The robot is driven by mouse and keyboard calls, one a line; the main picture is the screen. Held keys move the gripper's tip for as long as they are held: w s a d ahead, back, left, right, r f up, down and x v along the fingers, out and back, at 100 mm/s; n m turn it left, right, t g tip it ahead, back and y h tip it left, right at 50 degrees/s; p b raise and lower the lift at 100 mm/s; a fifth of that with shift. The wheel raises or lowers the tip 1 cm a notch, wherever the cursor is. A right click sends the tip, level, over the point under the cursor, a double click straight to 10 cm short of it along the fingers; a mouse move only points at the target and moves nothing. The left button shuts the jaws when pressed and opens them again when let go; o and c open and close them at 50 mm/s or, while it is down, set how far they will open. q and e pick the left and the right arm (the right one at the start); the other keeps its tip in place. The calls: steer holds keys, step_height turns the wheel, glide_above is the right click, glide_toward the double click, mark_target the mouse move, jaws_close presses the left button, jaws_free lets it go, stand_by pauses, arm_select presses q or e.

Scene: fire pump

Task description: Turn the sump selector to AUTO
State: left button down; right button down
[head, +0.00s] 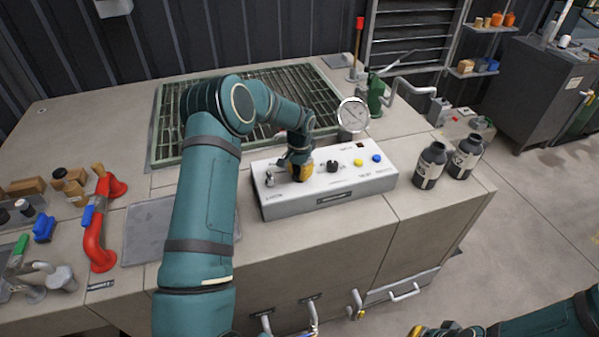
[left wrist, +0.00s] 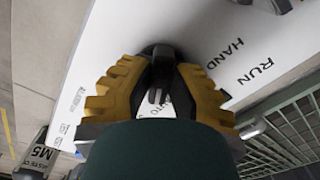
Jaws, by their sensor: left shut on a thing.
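The white control panel (head: 325,196) sits on the bench front. My left gripper (head: 300,175) is down on its left half, over a selector knob that the fingers hide in the head view. In the left wrist view the yellow-padded fingers (left wrist: 157,80) are shut around this dark knob (left wrist: 160,52). I cannot tell which way the knob points. My right gripper (head: 430,331) shows only partly at the bottom edge.
On the panel, a black knob (head: 332,166), a yellow button (head: 358,162) and a blue button (head: 376,158) lie right of my left gripper. A small metal switch (head: 270,179) is left. A gauge (head: 353,115) stands behind; two dark bottles (head: 430,165) (head: 465,156) stand right.

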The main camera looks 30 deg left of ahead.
arm_select(q)
steer(key=shift+s+f, duration=0.1)
steer(key=c, duration=0.9)
jaws_free()
step_height(320, 180, up, 12)
stand_by(0.3)
